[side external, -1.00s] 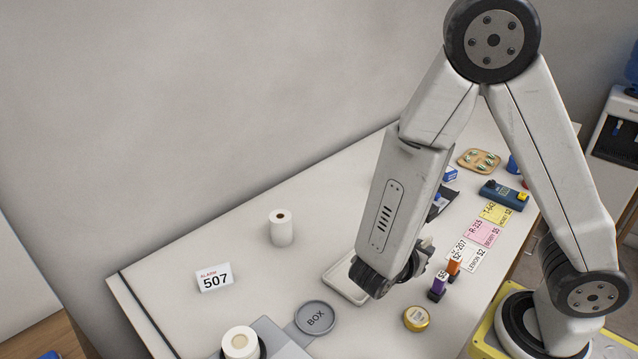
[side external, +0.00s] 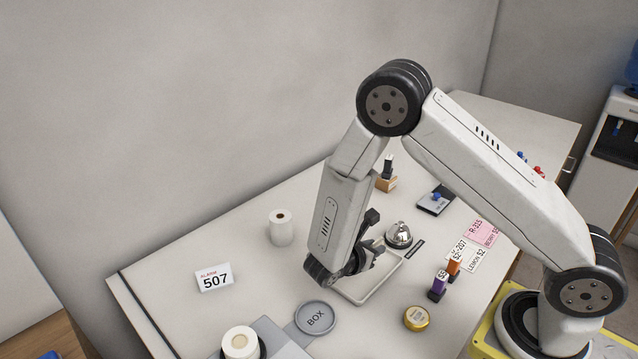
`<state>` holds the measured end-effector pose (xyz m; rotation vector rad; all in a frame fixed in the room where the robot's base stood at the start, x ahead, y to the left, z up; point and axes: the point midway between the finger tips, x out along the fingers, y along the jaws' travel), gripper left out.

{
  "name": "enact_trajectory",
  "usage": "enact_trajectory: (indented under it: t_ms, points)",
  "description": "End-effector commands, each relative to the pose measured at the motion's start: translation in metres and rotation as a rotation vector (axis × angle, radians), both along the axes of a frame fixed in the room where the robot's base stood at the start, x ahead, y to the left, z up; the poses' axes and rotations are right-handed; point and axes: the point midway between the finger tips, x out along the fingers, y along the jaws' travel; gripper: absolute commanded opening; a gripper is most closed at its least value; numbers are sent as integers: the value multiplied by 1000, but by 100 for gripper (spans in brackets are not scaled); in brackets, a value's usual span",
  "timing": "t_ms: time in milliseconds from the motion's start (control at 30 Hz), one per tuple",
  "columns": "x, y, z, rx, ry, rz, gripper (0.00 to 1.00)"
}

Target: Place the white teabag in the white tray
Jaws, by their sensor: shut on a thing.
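The white tray (side external: 388,284) lies on the counter near the middle, partly covered by my wrist and gripper. My gripper (side external: 378,250) is low over the tray's back part. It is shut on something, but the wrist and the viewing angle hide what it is. I cannot make out a white teabag in the gripper or in the visible part of the tray. A white printed slip (side external: 466,257), marked SZ-207 and LEMON, lies flat on the counter to the right of the tray.
A silver bell (side external: 399,235) stands close behind the tray. Purple (side external: 438,286) and orange (side external: 454,265) small upright items stand to its right, a gold tin (side external: 417,318) in front. A white roll (side external: 281,228) and a 507 sign (side external: 214,277) stand left, with free counter between.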

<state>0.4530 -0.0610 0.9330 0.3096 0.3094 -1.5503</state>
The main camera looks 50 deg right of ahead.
Motion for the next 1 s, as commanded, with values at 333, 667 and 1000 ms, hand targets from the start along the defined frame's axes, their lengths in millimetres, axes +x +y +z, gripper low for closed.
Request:
enact_trajectory:
  t_ms: [333, 667, 1000]
  points:
    - [4, -1, -5, 0, 0, 0, 0]
    - [7, -1, -32, 0, 3, 1, 0]
    - [7, -1, -39, 1, 0, 1, 0]
